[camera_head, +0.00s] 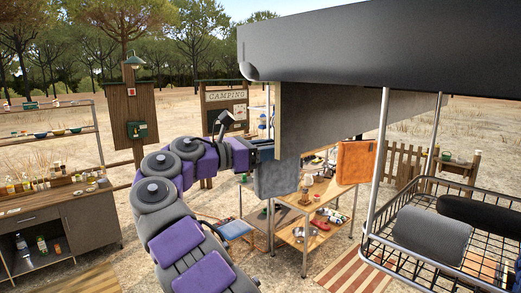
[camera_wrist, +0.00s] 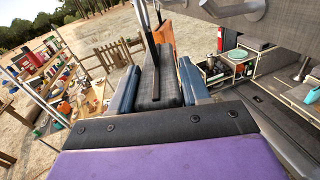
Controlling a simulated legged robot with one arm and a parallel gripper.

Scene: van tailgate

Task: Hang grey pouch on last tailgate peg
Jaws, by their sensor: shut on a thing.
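My gripper (camera_head: 266,150) is at the end of my purple and grey arm, beside the underside of the raised tailgate (camera_head: 370,50). In the wrist view, the two blue fingers of my gripper (camera_wrist: 158,78) are shut on the grey pouch (camera_wrist: 150,92), which fills the space between them. A metal peg (camera_wrist: 236,10) is above right in the wrist view.
A wire basket (camera_head: 450,235) with dark rolls is at right, near a thin metal pole (camera_head: 380,150). A shelf table (camera_head: 310,205) with small items stands beyond the pouches. A cabinet (camera_head: 60,225) is at left. Open ground lies between.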

